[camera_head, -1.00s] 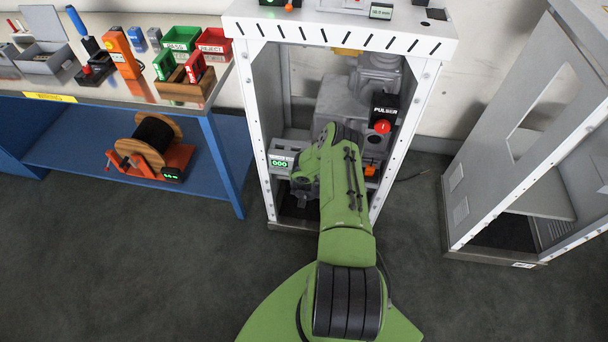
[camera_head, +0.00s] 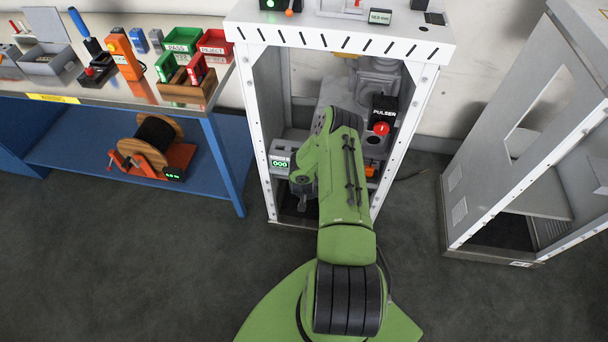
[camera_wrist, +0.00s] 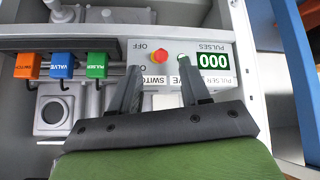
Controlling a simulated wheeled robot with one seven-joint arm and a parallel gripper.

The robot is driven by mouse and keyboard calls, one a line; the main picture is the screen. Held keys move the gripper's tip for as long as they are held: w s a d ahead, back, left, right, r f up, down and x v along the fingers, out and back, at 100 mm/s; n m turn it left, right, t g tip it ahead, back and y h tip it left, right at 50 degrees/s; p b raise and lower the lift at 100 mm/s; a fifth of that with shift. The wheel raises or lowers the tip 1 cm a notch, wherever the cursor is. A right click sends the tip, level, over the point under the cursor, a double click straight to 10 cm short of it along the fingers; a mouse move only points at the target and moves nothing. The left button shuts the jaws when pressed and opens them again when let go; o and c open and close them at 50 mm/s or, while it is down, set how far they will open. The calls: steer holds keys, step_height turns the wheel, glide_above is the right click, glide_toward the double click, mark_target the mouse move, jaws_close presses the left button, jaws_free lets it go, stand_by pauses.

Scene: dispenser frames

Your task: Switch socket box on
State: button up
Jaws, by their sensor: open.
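In the head view my gripper (camera_head: 302,190) is partly hidden by my arm.
The white cabinet frame (camera_head: 257,130) closely surrounds my arm. A black PULSER unit (camera_head: 384,108) with a red knob stands on the right inside. A blue bench (camera_head: 226,165) stands left, and a grey open cabinet (camera_head: 480,160) right.

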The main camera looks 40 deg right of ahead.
steer(key=p+v, duration=0.2)
steer(key=v, duration=0.7)
steer(key=shift+s+a+r, duration=0.2)
steer(key=shift+r, duration=0.05)
steer(key=w+a+r+n, duration=0.1)
steer(key=w+r, duration=0.1)
steer(key=r, duration=0.6)
steer(key=w+a+r, duration=0.1)
steer(key=w+r, duration=0.2)
steer(key=r, duration=0.5)
steer(key=s+a+r+n+y, duration=0.1)
steer(key=s+a+r, duration=0.1)
steer(key=a+r, duration=0.35)
steer(key=s+a+r+n, duration=0.1)
steer(key=a+r, duration=0.1)
steer(key=r, duration=0.6)
steer(key=s+a+r+n+y, duration=0.2)
steer(key=s+a+r, duration=0.4)
steer(key=s, duration=0.4)
steer(key=s+a+r+n+y, duration=0.2)
steer(key=s+a+r, duration=0.4)
steer(key=s, duration=0.5)
steer(key=shift+a, duration=1.2)
steer(key=shift+s, duration=0.1)
